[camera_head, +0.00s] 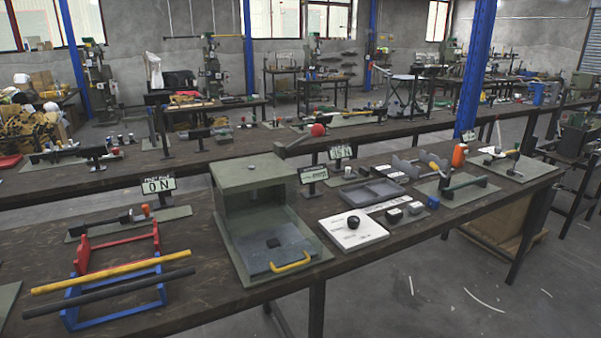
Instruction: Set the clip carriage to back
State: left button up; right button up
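I cannot tell for sure which part is the clip carriage. On the near bench, a green box-shaped press (255,205) has an open front and a lever with a red ball (318,130) at its upper right. A grey-blue plate (277,247) with a yellow handle (290,262) lies in front of its opening. Right of it, a white plate (353,233) carries a black knob (353,222), with small dark blocks (394,215) beside it. Neither of my grippers is in view.
Blue and red frames (118,319) with a yellow bar (110,272) and a black bar (105,296) occupy the bench's left. Signs (158,186) stand behind. A grey tray (373,192) and an orange-topped item (459,154) stand farther right. A second bench runs behind.

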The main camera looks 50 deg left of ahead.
aim_at(348, 177)
jog(key=u, duration=1.3)
jog(key=i+l+u, duration=0.1)
jog(key=i+l, duration=0.2)
jog(key=i+l+u, duration=0.1)
jog(key=i+l, duration=0.2)
jog(key=l, duration=0.2)
jog(key=i+l, duration=0.3)
jog(key=l, duration=0.15)
jog(key=j+u, duration=0.05)
